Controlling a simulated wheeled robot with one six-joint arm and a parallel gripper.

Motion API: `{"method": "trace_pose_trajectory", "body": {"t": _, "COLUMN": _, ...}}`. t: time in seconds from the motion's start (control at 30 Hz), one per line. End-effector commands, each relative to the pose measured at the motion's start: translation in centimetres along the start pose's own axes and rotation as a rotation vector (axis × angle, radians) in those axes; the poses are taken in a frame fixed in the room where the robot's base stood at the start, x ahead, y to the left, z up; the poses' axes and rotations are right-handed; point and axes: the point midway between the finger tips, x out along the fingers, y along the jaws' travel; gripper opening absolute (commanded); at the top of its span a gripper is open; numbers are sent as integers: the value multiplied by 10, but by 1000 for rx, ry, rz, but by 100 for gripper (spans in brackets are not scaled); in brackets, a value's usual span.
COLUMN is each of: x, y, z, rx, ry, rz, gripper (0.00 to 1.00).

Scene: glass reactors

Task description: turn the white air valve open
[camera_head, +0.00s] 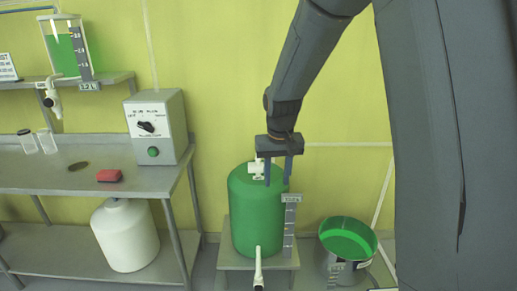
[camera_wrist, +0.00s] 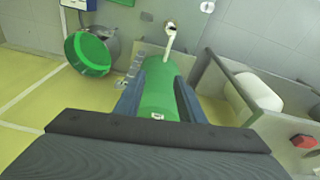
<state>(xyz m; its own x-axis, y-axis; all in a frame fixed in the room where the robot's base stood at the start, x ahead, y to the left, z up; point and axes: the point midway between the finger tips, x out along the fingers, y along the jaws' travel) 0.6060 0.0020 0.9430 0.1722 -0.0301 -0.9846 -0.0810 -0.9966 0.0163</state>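The green reactor vessel (camera_head: 258,220) stands on a low metal stand, and it also shows in the wrist view (camera_wrist: 160,85). A small white valve (camera_head: 256,168) sits on its top. In the wrist view the white valve (camera_wrist: 157,116) shows between the finger bases, partly small and unclear. My gripper (camera_head: 278,180) points down over the vessel's top. Its two fingers are apart, with nothing held between them; the wrist view also shows the open gripper (camera_wrist: 160,82). I cannot tell whether a finger touches the valve or the vessel. A white outlet tap (camera_head: 258,270) is low on the vessel's front.
A metal bench (camera_head: 75,180) at left holds a control box (camera_head: 157,127), a red block (camera_head: 109,175) and glass jars. A white tank (camera_head: 125,234) is on its lower shelf. A bucket of green liquid (camera_head: 347,240) stands right of the vessel. A shelf tank (camera_head: 64,52) hangs upper left.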

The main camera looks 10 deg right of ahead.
Motion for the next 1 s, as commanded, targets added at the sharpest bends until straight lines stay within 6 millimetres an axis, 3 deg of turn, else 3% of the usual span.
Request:
{"method": "trace_pose_trajectory", "body": {"t": 0.03, "x": 1, "y": -3, "z": -28, "rx": 8, "ry": 18, "rz": 3, "gripper": 36}}
{"method": "trace_pose_trajectory", "body": {"t": 0.2, "x": 9, "y": -11, "z": -116, "rx": 44, "ry": 87, "rz": 10, "gripper": 36}}
{"method": "trace_pose_trajectory", "body": {"t": 0.4, "x": 19, "y": -21, "z": -198, "rx": 83, "ry": 160, "rz": 15, "gripper": 36}}
{"method": "trace_pose_trajectory", "body": {"t": 0.5, "x": 23, "y": -24, "z": -225, "rx": 98, "ry": 187, "rz": 16, "gripper": 36}}
{"method": "trace_pose_trajectory", "body": {"t": 0.7, "x": 28, "y": -27, "z": -249, "rx": 114, "ry": 213, "rz": 17, "gripper": 36}}
{"method": "trace_pose_trajectory", "body": {"t": 1.0, "x": 59, "y": -26, "z": -257, "rx": 116, "ry": 213, "rz": 18, "gripper": 36}}
